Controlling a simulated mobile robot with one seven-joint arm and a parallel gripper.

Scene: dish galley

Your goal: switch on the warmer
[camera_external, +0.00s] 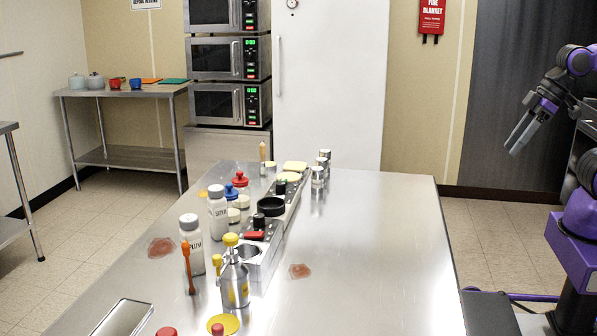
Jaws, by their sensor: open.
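My gripper (520,136) is at the upper right, in the air beyond the right edge of the steel table (375,240). It is open, empty and pointing down to the left, well apart from everything on the table. A row of low metal units (268,262) runs along the middle of the table, with round openings, a black ring or pan (271,206), a dark knob (259,221) and a red part (252,236). The warmer may be among these units, but I cannot tell which one it is. Its switch and on/off state are too small to make out.
White labelled bottles (191,246), a metal yellow-topped dispenser (234,281) and a tray (123,318) crowd the table's left and front. Small metal-topped jars (318,176) stand at the back. Stacked microwaves (229,103) stand behind.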

